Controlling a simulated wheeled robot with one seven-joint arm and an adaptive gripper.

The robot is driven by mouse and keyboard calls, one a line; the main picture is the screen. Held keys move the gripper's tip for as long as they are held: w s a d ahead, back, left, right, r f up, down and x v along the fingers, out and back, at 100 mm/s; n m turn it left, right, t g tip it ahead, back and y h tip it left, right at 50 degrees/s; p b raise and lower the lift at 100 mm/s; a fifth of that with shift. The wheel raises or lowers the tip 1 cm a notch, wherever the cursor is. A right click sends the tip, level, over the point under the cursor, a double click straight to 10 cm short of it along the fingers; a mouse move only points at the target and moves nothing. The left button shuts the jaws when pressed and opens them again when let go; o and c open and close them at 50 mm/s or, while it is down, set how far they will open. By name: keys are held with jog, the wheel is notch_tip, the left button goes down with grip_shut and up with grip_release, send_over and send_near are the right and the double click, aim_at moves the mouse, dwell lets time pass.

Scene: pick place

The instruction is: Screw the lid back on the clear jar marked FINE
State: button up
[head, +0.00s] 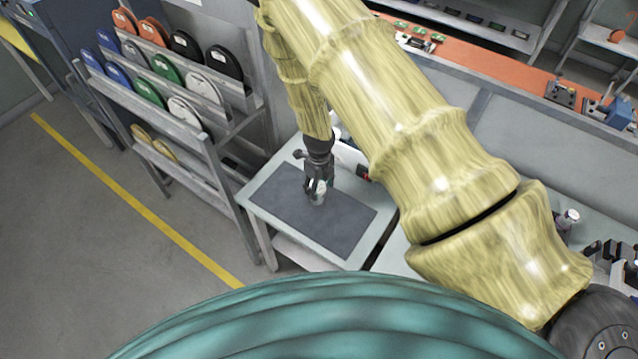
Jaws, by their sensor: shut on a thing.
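My gripper (319,183) points down over the dark mat (350,233) on the small pale table (262,235). It is shut on a small clear jar or its lid (318,196), which shows between and below the fingers. The fingers cover most of it. The marking FINE cannot be read at this size. Whether a lid sits on the jar, and whether the jar touches the mat, I cannot tell.
A rack with colored spools (165,68) stands left of the table. A small red-and-black item (363,173) lies at the table's back edge. An orange-topped bench (480,62) runs behind. My arm hides the middle right. The mat's front is clear.

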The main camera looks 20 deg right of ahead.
jog(key=shift+m, duration=0.8)
jog(key=o, duration=0.9)
jog(key=shift+c, duration=1.2)
jog(key=shift+r, duration=0.2)
jog(key=shift+r, duration=0.95)
